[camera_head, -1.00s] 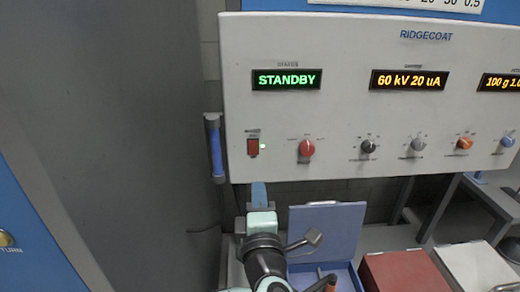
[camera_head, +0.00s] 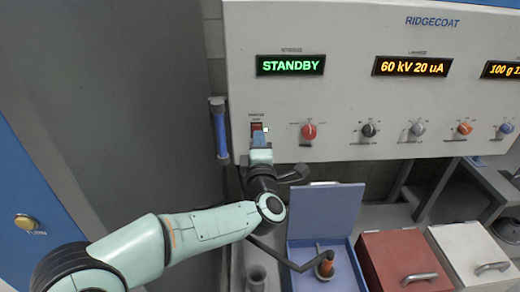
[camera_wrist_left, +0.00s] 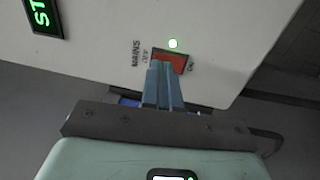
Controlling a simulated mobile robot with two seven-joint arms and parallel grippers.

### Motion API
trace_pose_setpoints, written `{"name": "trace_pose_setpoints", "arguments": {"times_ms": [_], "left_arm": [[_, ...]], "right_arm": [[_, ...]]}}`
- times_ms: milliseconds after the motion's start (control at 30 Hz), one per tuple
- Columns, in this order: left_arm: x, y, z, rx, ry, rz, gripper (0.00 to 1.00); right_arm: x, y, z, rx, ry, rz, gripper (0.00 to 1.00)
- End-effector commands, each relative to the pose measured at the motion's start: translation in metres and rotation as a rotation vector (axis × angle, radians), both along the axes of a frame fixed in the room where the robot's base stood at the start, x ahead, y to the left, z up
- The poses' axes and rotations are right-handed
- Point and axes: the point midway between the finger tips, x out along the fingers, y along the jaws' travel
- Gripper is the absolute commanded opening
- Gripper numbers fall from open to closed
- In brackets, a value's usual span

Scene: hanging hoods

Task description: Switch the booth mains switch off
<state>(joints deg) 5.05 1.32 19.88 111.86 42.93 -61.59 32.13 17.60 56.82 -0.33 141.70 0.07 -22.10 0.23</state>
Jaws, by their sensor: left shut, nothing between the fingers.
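The mains switch (camera_head: 257,127) is a small red rocker at the lower left of the white control panel (camera_head: 350,100). A lit lamp (camera_wrist_left: 173,43) sits beside it in the left wrist view, with the labels "MAINS" and "ON" near it. My left gripper (camera_head: 260,138) is shut and empty, with its blue fingertips at the switch. In the left wrist view the fingertips (camera_wrist_left: 158,64) overlap part of the red rocker (camera_wrist_left: 175,60); I cannot tell whether they touch it. The display (camera_head: 291,65) reads STANDBY. My right gripper is not in view.
A red knob (camera_head: 309,131) and several other knobs line the panel to the right. A blue handle (camera_head: 220,133) is at the panel's left edge. Below stand an open blue box (camera_head: 325,215), a red box (camera_head: 400,262) and a white box (camera_head: 462,252).

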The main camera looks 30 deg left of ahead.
Motion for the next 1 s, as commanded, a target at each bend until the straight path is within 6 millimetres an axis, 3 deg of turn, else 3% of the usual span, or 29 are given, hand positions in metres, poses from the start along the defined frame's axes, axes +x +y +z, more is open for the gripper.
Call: {"name": "trace_pose_setpoints", "arguments": {"times_ms": [233,1000], "left_arm": [[0.017,0.010,0.003,-0.001,0.000,0.000,0.00],[0.019,0.013,0.003,0.000,0.000,0.001,0.00]], "right_arm": [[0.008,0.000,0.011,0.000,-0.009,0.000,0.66],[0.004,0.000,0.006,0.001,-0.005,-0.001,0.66]]}}
